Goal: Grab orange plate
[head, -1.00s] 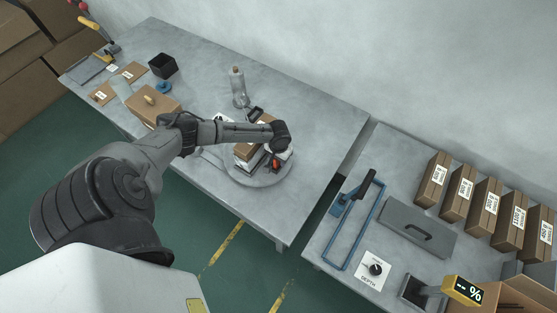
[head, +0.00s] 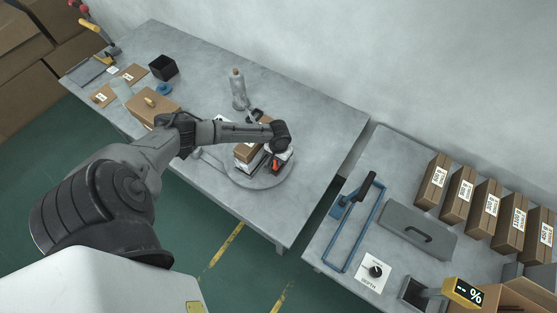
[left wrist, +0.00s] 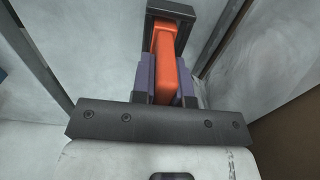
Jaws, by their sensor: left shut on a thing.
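An orange piece (left wrist: 167,62) shows between the jaws of my left gripper (left wrist: 166,80) in the left wrist view. It is a narrow orange block or bar with a dark grey frame around its far end; I cannot tell its full shape. My left gripper is shut on it. In the head view the orange piece (head: 276,167) is a small patch below my left wrist, at the right part of a round grey turntable (head: 247,181). My left gripper's fingers are mostly hidden there by the arm. My right gripper is in neither view.
A brown box stands on the turntable, left of my left wrist. A grey bottle-like post (head: 238,88) rises behind. The right table holds a blue frame (head: 352,232), grey lidded plate (head: 418,229) and several cartons.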

